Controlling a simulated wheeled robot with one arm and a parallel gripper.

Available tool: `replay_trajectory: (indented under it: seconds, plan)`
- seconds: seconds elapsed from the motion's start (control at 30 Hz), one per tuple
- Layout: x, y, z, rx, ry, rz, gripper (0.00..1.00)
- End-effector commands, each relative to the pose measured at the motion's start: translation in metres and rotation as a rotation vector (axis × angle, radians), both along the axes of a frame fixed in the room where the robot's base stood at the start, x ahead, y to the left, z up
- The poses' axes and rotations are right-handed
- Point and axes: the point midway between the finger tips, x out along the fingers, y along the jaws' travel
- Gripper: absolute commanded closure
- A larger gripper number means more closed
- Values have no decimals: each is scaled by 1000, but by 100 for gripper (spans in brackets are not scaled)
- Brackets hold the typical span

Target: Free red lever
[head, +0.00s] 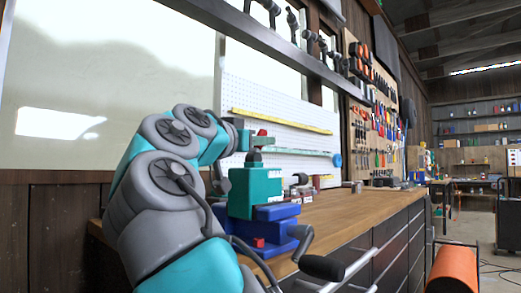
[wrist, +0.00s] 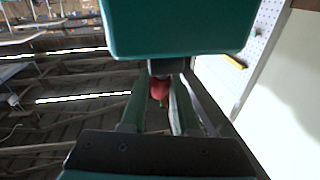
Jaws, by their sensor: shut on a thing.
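The red lever (wrist: 160,88) shows in the wrist view between my two green fingers, below a dark stub on a teal box (wrist: 180,30). In the head view the red lever (head: 263,141) is small, above the teal box (head: 255,190). My gripper (wrist: 158,100) is shut on the red lever; it also shows in the head view (head: 259,135), just above the box. A dark knob sits between lever and box. The box stands upright at a blue vise (head: 278,213) on the workbench; whether the jaws clamp it I cannot tell.
The wooden workbench (head: 350,212) runs away to the right, with small items behind the vise. A vise handle (head: 302,240) sticks out at the front. A white pegboard (head: 285,115) stands behind. An orange roller (head: 455,268) is at the lower right.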

Motion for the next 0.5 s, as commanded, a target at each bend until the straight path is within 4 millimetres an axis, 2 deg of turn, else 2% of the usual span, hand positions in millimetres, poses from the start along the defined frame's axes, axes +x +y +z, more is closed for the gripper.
replay_trajectory:
  seconds: [0.03,0.1,0.5]
  plan:
    - [-2,-1,-7,-24,-35,-3,100]
    - [-4,0,-6,-56,-75,-5,100]
    - [-13,8,3,-195,-254,0,100]
